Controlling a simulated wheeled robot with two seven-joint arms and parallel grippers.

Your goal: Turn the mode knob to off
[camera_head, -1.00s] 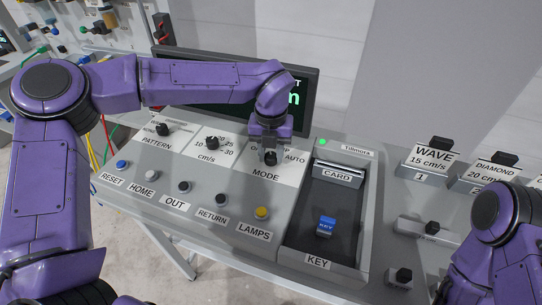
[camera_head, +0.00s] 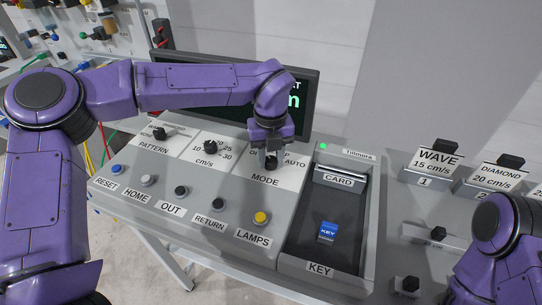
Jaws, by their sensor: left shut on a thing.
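The mode knob (camera_head: 271,163) is a small black knob on the white MODE plate of the grey console (camera_head: 215,185). My left gripper (camera_head: 269,152) points down over it with its fingers shut on the knob. The wrist hides part of the plate's lettering; "AUTO" shows to the right of the knob. The knob's pointer direction cannot be made out. My right arm is at the lower right, and its gripper is out of the frame.
A dark display (camera_head: 310,95) stands behind the console, partly hidden by my left arm. Speed knob (camera_head: 210,147) and pattern knob (camera_head: 160,133) are to the left. Several push buttons line the front. A key tray with a blue key card (camera_head: 327,232) is to the right.

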